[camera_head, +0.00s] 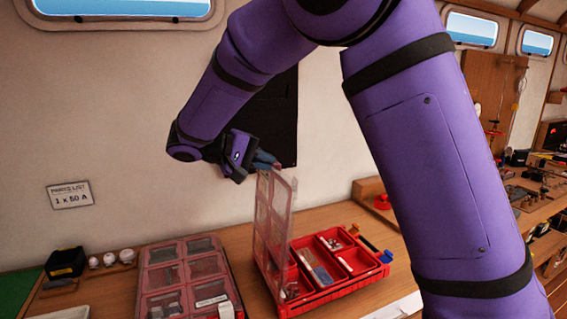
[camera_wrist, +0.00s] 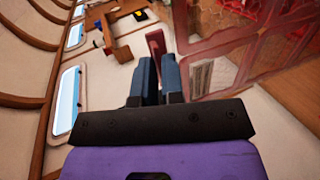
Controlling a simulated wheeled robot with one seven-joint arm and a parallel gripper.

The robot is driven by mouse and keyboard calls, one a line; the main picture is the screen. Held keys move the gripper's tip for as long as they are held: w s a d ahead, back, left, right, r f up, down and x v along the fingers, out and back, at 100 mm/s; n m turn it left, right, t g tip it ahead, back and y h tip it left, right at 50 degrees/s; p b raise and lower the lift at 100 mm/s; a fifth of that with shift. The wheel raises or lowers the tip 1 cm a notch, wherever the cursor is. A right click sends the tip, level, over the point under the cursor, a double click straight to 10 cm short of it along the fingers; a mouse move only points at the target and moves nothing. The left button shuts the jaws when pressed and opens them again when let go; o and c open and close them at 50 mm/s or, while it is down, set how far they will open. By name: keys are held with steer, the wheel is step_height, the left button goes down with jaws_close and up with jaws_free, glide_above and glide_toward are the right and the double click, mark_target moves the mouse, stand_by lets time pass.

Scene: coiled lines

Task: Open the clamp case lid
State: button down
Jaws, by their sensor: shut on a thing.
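The clamp case (camera_head: 335,292) is a red compartment box on the bench, with small parts in its compartments. Its clear, pink-framed lid (camera_head: 273,225) stands about upright along the case's left side, so the inside shows. My gripper (camera_head: 264,161) is at the lid's top edge, shut on the lid. In the wrist view my gripper's two dark fingers (camera_wrist: 160,80) are close together at a red tab (camera_wrist: 156,43) of the lid. The lid's panes (camera_wrist: 225,62) fill the right of that view. The exact contact is partly hidden by the fingers.
A second red case (camera_head: 190,275) with its clear lid down lies left of the clamp case. A black-and-yellow box (camera_head: 66,263) and small white knobs stand farther left. The wall is close behind. A wooden block (camera_head: 370,190) and small tools are behind right.

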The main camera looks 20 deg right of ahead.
steer(key=shift+s+a+f, duration=0.1)
steer(key=shift+a+f, duration=0.1)
steer(key=shift+a, duration=0.3)
steer(key=shift+a+f, duration=0.15)
steer(key=shift+a, duration=0.3)
stand_by(0.5)
steer(key=c, duration=1.3)
jaws_free()
steer(key=shift+r, duration=0.1)
steer(key=v, duration=1)
steer(key=shift+a+r, duration=0.15)
steer(key=shift+a, duration=0.15)
